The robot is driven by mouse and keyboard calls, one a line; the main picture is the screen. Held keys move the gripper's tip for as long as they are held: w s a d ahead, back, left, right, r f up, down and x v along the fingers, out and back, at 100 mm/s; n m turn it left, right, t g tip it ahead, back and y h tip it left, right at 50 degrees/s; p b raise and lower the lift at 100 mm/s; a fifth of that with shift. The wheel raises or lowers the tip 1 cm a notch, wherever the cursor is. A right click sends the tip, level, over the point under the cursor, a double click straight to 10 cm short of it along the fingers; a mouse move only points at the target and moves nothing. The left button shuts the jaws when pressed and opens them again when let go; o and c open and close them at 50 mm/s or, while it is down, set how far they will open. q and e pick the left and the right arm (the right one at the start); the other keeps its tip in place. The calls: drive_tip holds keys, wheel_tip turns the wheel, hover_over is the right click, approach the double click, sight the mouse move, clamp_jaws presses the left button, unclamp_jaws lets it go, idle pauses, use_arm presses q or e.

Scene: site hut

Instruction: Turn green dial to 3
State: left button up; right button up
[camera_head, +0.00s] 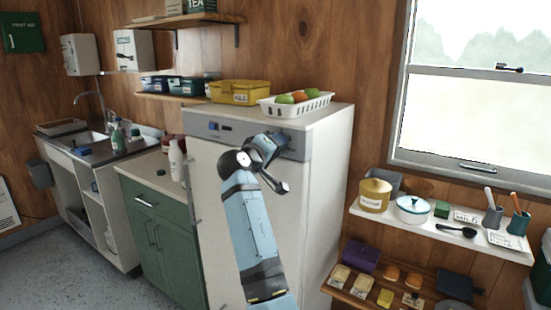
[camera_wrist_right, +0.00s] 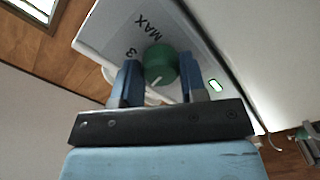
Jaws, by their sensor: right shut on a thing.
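The green dial (camera_wrist_right: 160,64) sits on the grey panel of a white appliance. In the right wrist view it lies between the two blue fingers of my right gripper (camera_wrist_right: 161,76), which is shut on it. A white pointer line on the dial points to the lower left of that picture. The printed "3" (camera_wrist_right: 131,51) and "MAX" (camera_wrist_right: 145,24) are above and left of the dial. In the head view my right gripper (camera_head: 272,143) is at the right part of the panel (camera_head: 235,130) and hides the dial. My left gripper is not in view.
A white basket (camera_head: 295,105) with fruit stands on top of the white appliance (camera_head: 325,190). A loaded shelf (camera_head: 440,231) is to the right. A green cabinet (camera_head: 160,235) and sink (camera_head: 95,139) are to the left.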

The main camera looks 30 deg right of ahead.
use_arm(q)
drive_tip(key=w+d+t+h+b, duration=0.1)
drive_tip(key=b, duration=0.5)
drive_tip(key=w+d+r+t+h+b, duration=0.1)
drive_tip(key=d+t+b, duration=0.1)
drive_tip(key=b, duration=0.4)
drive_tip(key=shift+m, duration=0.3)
use_arm(e)
drive_tip(key=m, duration=1.4)
drive_tip(key=shift+w+r+m, duration=0.1)
drive_tip(key=shift+w+m, duration=0.05)
drive_tip(key=shift+m, duration=0.15)
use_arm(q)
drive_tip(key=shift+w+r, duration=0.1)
use_arm(e)
drive_tip(key=o, duration=0.9)
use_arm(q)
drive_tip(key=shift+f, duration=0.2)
